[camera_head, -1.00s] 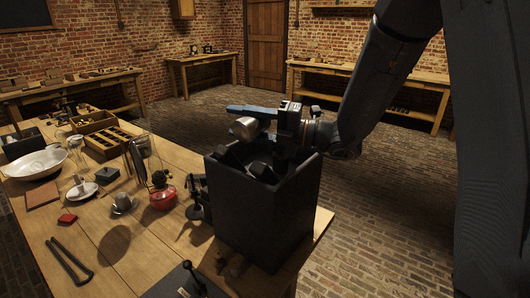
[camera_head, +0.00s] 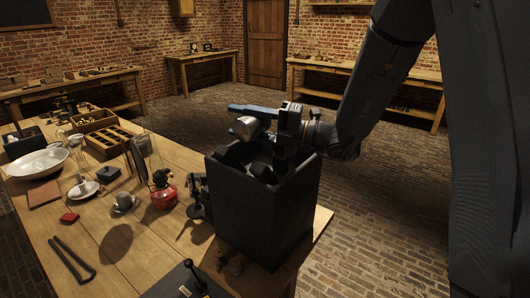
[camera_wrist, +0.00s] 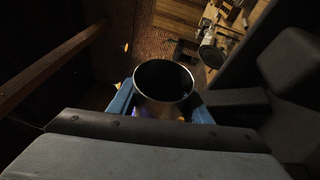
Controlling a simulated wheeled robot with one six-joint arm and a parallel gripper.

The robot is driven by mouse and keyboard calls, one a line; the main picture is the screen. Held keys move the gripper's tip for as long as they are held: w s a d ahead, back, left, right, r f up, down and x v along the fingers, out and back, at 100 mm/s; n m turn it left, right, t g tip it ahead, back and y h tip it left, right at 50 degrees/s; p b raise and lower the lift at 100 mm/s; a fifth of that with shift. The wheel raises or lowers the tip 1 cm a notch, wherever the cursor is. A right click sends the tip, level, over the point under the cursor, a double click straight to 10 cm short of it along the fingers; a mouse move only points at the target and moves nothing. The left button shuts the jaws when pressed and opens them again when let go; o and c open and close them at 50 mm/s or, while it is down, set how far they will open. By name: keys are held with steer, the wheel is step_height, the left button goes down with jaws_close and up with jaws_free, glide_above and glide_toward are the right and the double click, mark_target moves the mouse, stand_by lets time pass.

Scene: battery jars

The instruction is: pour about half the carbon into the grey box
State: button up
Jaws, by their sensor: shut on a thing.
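A metal cup (camera_head: 246,129) is held tilted over the open top of the tall dark grey box (camera_head: 262,215), at the table's right end. My gripper (camera_head: 256,112) is shut on the cup, with its blue fingers around it. Dark angular shapes (camera_head: 262,171) show inside the box's mouth; I cannot tell whether they are carbon or part of the box. In the wrist view the cup (camera_wrist: 163,82) shows its round rim and a dark inside between the blue fingers. How much carbon is in the cup cannot be seen.
Left of the box stand a black clamp-like tool (camera_head: 199,198), a red burner (camera_head: 163,194) and a small grey cup (camera_head: 124,202). A white basin (camera_head: 40,163) and a wooden tray (camera_head: 108,140) lie farther left. Black tongs (camera_head: 72,260) lie near the front.

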steer(key=shift+w+r+m+p, duration=0.1)
steer(key=shift+r+m+p, duration=0.1)
steer(key=shift+m+p, duration=0.3)
stand_by(0.6)
steer(key=shift+w+d+f+m+t+y+p, duration=0.25)
steer(key=shift+f+m+t+y+p, duration=0.2)
steer(key=shift+m+p, duration=0.4)
stand_by(1.0)
steer(key=shift+w+d+r+m+t+y+p, duration=0.2)
steer(key=shift+r+m+t+p, duration=0.1)
steer(key=shift+m+p, duration=0.6)
steer(key=shift+w+d+r+m+t+y+p, duration=0.15)
steer(key=shift+w+m+t+p, duration=0.1)
steer(key=shift+m+p, duration=0.55)
stand_by(1.7)
